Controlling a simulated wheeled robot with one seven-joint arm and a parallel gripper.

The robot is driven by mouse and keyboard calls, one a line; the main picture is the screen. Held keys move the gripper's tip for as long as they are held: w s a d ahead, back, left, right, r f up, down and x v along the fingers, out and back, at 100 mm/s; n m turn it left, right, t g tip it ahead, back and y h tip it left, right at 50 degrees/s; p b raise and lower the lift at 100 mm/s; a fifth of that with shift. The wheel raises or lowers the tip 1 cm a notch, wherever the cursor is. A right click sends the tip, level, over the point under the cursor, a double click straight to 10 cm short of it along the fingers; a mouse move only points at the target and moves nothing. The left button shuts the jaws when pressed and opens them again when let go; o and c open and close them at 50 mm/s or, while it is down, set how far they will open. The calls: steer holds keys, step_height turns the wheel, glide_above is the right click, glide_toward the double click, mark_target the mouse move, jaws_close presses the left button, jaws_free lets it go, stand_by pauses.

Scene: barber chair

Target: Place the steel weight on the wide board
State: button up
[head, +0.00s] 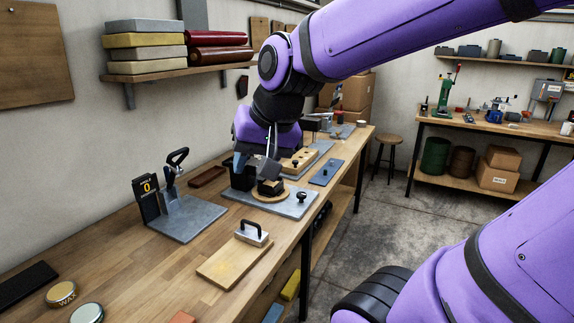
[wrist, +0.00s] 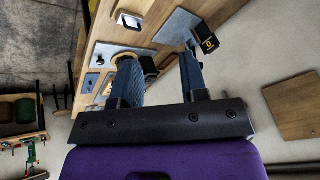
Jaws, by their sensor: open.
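The steel weight (head: 252,234) is a silver block with a black handle. It stands upright on the far right end of a pale, wide wooden board (head: 228,265) on the bench. In the wrist view the weight (wrist: 130,20) is small, near the top edge. My gripper (head: 257,172) is farther along the bench, over a grey plate with a round wooden disc, apart from the weight. In the wrist view my gripper (wrist: 163,75) has its two fingers spread, with nothing held between them. My gripper partly hides the things on the grey plate.
The grey plate (head: 298,205) bears the wooden disc (head: 263,196) and a black knob. A clamp stand (head: 187,219) with a yellow "0" sign is at left. Wax tins (head: 61,294) lie at front left. Bare bench surrounds the board's left side.

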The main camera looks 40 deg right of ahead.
steer(key=s+r+n+h, duration=0.1)
steer(key=s+n, duration=0.4)
steer(key=s, duration=0.2)
steer(key=shift+s+d+r, duration=0.25)
steer(key=shift+s+d, duration=0.05)
steer(key=shift+d, duration=0.1)
